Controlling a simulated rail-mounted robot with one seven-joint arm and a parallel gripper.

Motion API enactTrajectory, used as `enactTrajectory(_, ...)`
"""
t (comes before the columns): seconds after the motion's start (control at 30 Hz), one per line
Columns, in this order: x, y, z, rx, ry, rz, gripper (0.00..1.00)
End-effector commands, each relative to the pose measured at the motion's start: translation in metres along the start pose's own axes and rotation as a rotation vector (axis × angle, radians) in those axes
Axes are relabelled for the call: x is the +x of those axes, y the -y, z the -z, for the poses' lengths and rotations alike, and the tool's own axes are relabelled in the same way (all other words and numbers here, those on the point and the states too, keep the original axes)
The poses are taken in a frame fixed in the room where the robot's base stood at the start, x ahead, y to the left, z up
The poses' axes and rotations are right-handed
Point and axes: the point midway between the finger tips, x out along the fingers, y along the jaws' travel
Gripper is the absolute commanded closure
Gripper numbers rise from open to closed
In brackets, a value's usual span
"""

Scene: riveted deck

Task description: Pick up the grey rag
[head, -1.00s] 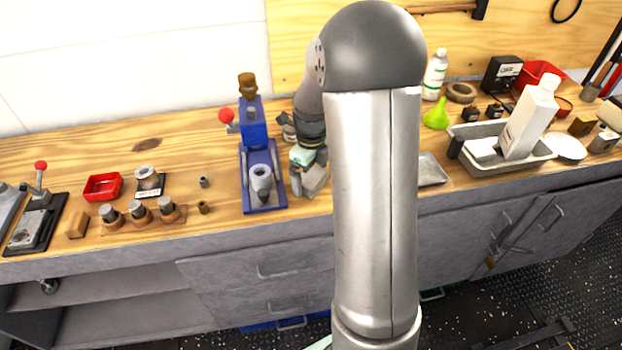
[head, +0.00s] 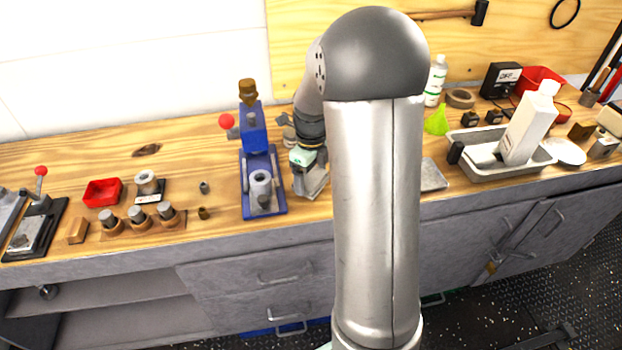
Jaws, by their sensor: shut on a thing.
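My gripper (head: 305,186) points down at the bench, just right of the blue press, and is shut on the grey rag. The grey rag (head: 318,187) shows as a small pale grey patch at the fingers, low over or on the wood. My forearm hides the area to its right, and the fingers cover part of the rag. I cannot tell whether the rag touches the bench.
The blue press (head: 263,183) stands close on the left. A larger metal tray (head: 545,158) holds a white bottle (head: 527,128). Small parts and a red bin (head: 102,192) are at left.

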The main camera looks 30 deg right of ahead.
Motion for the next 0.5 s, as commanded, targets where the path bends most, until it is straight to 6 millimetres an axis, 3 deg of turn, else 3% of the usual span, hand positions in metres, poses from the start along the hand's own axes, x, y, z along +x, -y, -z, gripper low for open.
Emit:
enactTrajectory(0.07,-0.015,0.0,-0.001,0.0,0.004,0.004,0.45)
enactTrajectory(0.33,-0.075,-0.052,0.012,-0.005,0.007,0.005,0.45)
enactTrajectory(0.5,-0.092,-0.093,0.023,-0.005,0.005,0.003,0.45)
